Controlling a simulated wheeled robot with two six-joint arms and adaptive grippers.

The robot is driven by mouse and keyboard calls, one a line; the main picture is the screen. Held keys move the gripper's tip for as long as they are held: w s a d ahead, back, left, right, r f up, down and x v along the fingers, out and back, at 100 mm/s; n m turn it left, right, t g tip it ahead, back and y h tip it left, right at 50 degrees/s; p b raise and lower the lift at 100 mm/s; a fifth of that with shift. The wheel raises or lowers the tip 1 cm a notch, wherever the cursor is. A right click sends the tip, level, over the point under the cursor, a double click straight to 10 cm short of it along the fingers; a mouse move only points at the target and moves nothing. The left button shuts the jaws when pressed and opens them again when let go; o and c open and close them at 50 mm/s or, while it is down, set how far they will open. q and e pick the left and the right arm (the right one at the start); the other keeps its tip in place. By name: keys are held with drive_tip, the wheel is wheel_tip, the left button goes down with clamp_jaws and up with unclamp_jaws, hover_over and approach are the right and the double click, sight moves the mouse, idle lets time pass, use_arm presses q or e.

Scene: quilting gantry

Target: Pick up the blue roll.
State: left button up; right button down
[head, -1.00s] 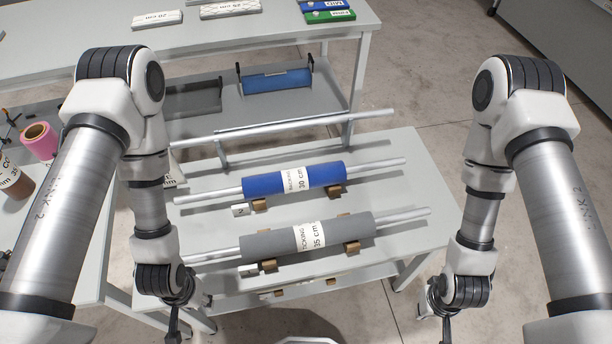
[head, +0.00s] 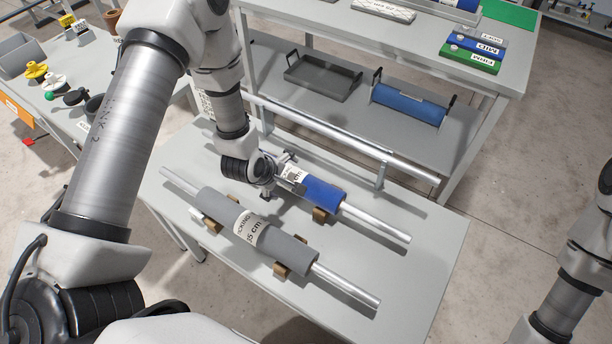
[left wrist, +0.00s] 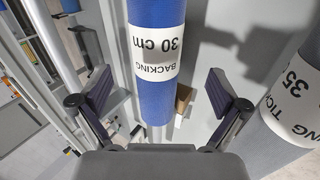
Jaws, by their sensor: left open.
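The blue roll (head: 325,193) lies on a metal bar on brown cradles on the grey table, with a white label marked 30 cm. My left gripper (head: 283,178) is over the roll's left part and hides that end in the head view. In the left wrist view the blue roll (left wrist: 156,100) runs between the two spread fingers of my left gripper (left wrist: 160,88), with a gap on each side. That gripper is open and holds nothing. My right arm shows at the right edge of the head view, but its gripper is outside the picture.
A grey roll (head: 285,248) labelled 35 cm lies parallel in front of the blue one, close to my left wrist. A bare metal rail (head: 345,140) runs behind it. A shelf behind holds a grey tray (head: 322,77) and a blue cylinder in a holder (head: 408,103).

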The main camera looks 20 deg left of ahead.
sight(295, 179)
use_arm(q)
drive_tip(key=shift+w+a+f, duration=0.2)
drive_tip(key=shift+w+f, duration=0.15)
drive_tip(key=shift+f, duration=0.25)
drive_tip(key=x, duration=0.2)
drive_tip(key=p+x, duration=0.1)
drive_tip(key=x, duration=0.3)
drive_tip(key=shift+w+d, duration=0.3)
drive_tip(key=shift+w+f, duration=0.1)
drive_tip(key=shift+f, duration=0.15)
drive_tip(key=c, duration=1.6)
drive_tip(key=shift+c, duration=1.1)
drive_tip(key=shift+r, duration=0.15)
